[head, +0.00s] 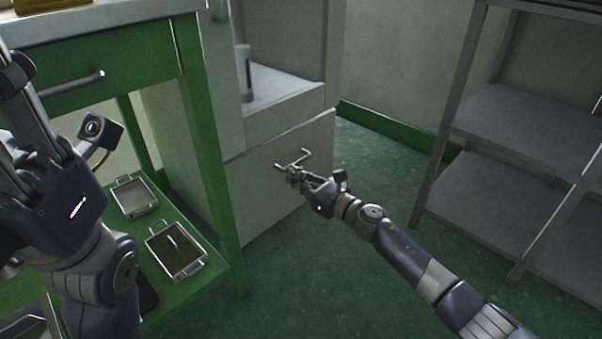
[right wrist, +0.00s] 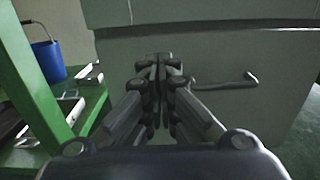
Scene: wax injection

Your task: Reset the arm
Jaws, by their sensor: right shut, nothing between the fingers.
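My right gripper (head: 294,174) reaches in from the right and is shut and empty in front of the lower panel (head: 262,205) of a light grey cabinet. A grey bar handle (head: 303,156) on that panel shows just by the fingertips. In the right wrist view the shut fingers (right wrist: 158,62) point at the panel, with the handle (right wrist: 228,84) running out to their right. The fingers hide part of the handle, so I cannot tell whether they touch it. My left gripper (head: 18,110) is at the left edge, partly cut off, its opening unclear.
A green workbench (head: 205,150) stands left of the cabinet, with metal trays (head: 176,250) on its lower shelf. A blue bucket (right wrist: 47,60) shows in the right wrist view. A grey shelf rack (head: 500,195) stands at the right. Green floor (head: 365,180) is clear between cabinet and rack.

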